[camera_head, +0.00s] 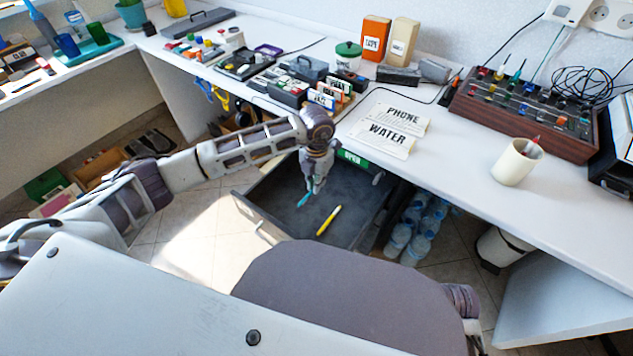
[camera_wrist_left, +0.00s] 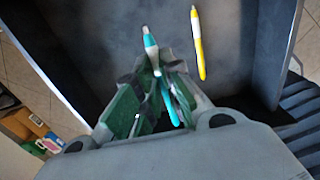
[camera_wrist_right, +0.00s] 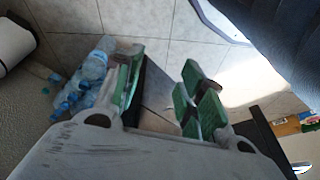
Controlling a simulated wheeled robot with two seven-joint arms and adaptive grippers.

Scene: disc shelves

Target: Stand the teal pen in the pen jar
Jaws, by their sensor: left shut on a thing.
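My left gripper (camera_head: 315,184) is over the open drawer (camera_head: 268,206) and shut on the teal pen (camera_head: 305,199). In the left wrist view the teal pen (camera_wrist_left: 162,80) runs between the green-padded fingers (camera_wrist_left: 155,90), tilted, its pale end beyond the fingertips. I cannot tell whether it touches the drawer floor. The cream pen jar (camera_head: 516,162) stands upright on the desk at the right, with a reddish thing poking out. My right gripper (camera_wrist_right: 160,95) is open and empty in its wrist view, above the floor.
A yellow pen (camera_head: 328,220) lies in the drawer. PHONE and WATER papers (camera_head: 390,128) lie on the desk left of the jar. A wood-sided mixer (camera_head: 525,115) stands behind it. Bottles (camera_head: 418,228) stand under the desk. The desk between papers and jar is clear.

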